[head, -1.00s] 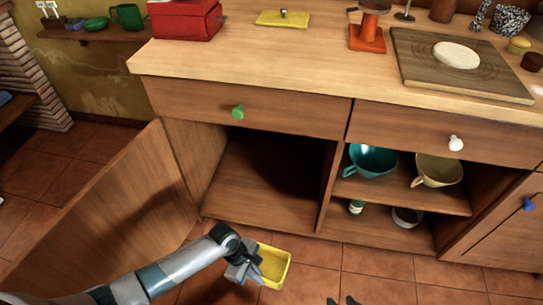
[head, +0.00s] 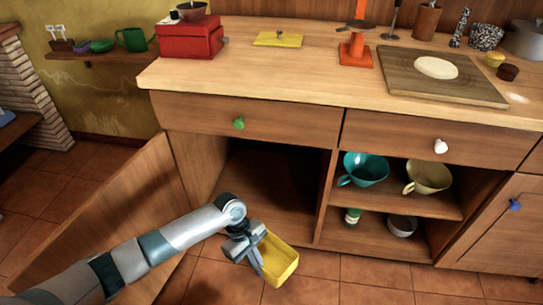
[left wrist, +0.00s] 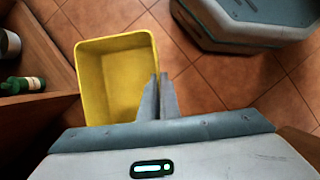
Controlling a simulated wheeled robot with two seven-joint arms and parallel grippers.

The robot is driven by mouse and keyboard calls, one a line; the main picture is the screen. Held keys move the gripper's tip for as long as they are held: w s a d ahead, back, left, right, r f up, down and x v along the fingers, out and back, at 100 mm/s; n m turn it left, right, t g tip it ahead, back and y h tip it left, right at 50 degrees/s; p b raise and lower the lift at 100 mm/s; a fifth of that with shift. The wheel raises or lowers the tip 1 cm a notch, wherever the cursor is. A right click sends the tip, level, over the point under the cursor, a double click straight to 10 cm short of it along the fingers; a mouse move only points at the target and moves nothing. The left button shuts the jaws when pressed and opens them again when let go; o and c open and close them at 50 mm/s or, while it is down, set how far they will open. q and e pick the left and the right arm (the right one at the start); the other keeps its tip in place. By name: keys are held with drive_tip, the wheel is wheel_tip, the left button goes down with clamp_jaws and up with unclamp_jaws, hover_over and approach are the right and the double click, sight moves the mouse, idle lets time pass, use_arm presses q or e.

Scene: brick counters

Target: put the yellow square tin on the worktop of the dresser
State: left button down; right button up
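The yellow square tin (head: 279,260) is open at the top and looks empty. My left gripper (head: 256,258) is shut on one side wall of it, holding it in front of the open cupboard below the worktop. In the left wrist view the two fingers (left wrist: 158,98) are close together at the tin's right wall, and the tin (left wrist: 112,75) opens toward the camera. The dresser's wooden worktop (head: 230,65) lies higher and behind. My right gripper is out of view.
The worktop's front left is clear. An open cupboard door (head: 110,225) stands at left.

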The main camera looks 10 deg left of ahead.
use_arm(q)
drive_tip(key=w+a+r+m+y, duration=0.1)
drive_tip(key=w+a+r+m, duration=0.1)
drive_tip(key=r, duration=0.9)
drive_tip(key=w+a+r+m+g+y, duration=0.1)
drive_tip(key=a+r+m, duration=0.3)
drive_tip(key=r, duration=0.8)
drive_tip(key=w+a+r+m+g+y, duration=0.1)
drive_tip(key=w+a+r+m, duration=0.2)
drive_tip(key=r, duration=0.8)
drive_tip(key=shift+a+r+m+y, duration=0.35)
drive_tip(key=shift+a+m+y, duration=0.05)
drive_tip(key=shift+m, duration=0.7)
